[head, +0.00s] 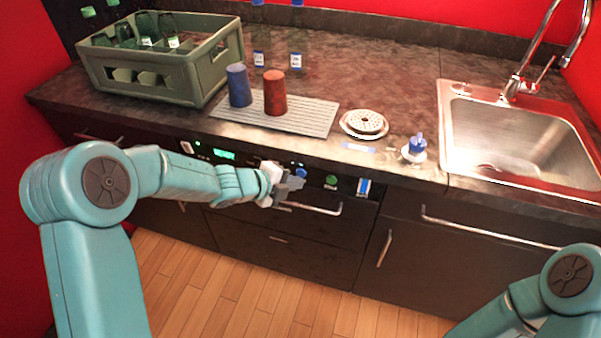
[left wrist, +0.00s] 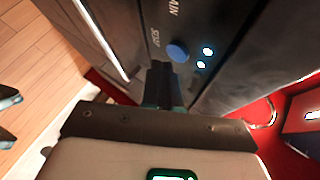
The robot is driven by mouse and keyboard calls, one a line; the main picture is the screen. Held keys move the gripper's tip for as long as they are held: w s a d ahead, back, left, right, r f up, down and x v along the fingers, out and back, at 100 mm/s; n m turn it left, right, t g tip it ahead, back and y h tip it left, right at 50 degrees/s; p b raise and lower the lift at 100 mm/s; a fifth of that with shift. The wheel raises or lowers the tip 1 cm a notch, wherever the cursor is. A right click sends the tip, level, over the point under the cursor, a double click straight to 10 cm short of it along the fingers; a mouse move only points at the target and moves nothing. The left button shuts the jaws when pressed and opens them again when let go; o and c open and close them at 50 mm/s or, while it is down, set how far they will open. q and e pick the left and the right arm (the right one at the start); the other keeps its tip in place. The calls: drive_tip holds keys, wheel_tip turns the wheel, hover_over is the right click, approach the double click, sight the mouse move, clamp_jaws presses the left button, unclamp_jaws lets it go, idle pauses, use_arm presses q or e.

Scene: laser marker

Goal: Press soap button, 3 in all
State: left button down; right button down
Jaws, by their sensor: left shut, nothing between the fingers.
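The blue round button (head: 301,172) sits on the dark front panel under the counter edge. It also shows in the left wrist view (left wrist: 177,51), with a label that seems to read SOAP beside it and two lit blue-white lights (left wrist: 204,58) near it. My left gripper (head: 292,183) is shut and empty, just left of and below the button. In the left wrist view its dark fingertips (left wrist: 163,70) end right by the button's edge; I cannot tell whether they touch. My right arm shows at the lower right, its gripper out of view.
A green button (head: 331,180) and a green display (head: 223,154) share the panel. Drawer handles (head: 315,209) stick out below. On the counter stand a bottle crate (head: 205,75), two cups on a drying mat (head: 318,116), a blue-topped dispenser (head: 414,150) and a sink (head: 500,130).

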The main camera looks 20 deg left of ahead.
use_arm(q)
drive_tip(key=shift+w, duration=0.25)
drive_tip(key=shift+w+p, duration=0.35)
drive_tip(key=shift+p, duration=0.05)
idle(0.5)
idle(0.4)
drive_tip(key=shift+s+f+b, duration=0.1)
drive_tip(key=shift+s+b, duration=0.3)
drive_tip(key=shift+b, duration=0.1)
drive_tip(key=shift+s, duration=0.35)
